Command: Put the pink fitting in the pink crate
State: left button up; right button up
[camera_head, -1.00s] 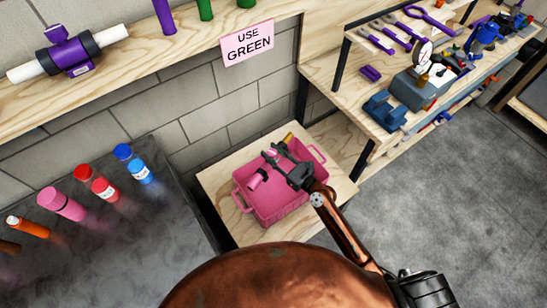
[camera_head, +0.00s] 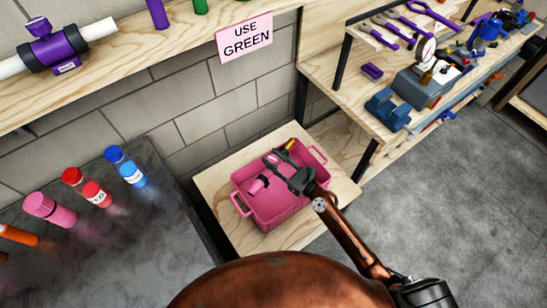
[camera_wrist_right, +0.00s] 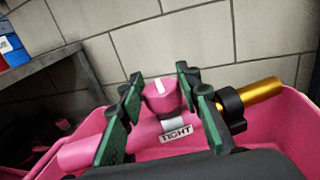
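The pink fitting (camera_head: 259,185) is a pink tube with a knob, a "TIGHT" label, a black ring and a gold end. It lies slantwise within the pink crate (camera_head: 285,213); the right wrist view shows its knob (camera_wrist_right: 162,98) and the crate's rim (camera_wrist_right: 290,115). My right gripper (camera_head: 276,166) is over the crate. Its green-padded fingers (camera_wrist_right: 160,105) stand apart on either side of the knob, with gaps visible. The fingers hide part of the tube, and I cannot see the fitting's underside. My left gripper is out of view.
The crate stands on a low wooden shelf (camera_head: 233,231) against the block wall. A dark bench (camera_head: 130,235) at left holds several coloured bottles. A "USE GREEN" sign (camera_head: 245,37) hangs above. A wooden workbench (camera_head: 365,105) with tools is at right.

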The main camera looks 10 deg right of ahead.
jog(key=o, duration=0.4)
jog(key=shift+c, duration=0.2)
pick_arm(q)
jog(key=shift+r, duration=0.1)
pick_arm(e)
jog(key=shift+r, duration=0.15)
jog(key=shift+r+p, duration=0.25)
jog(key=shift+p, duration=0.05)
pick_arm(q)
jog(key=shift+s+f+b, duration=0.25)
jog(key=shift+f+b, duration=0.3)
jog(key=shift+b, duration=0.1)
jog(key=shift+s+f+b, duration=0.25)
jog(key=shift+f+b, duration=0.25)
jog(key=shift+b, duration=0.15)
pick_arm(e)
jog(key=v, duration=1.2)
jog(key=shift+f, duration=0.1)
jog(key=shift+s, duration=0.1)
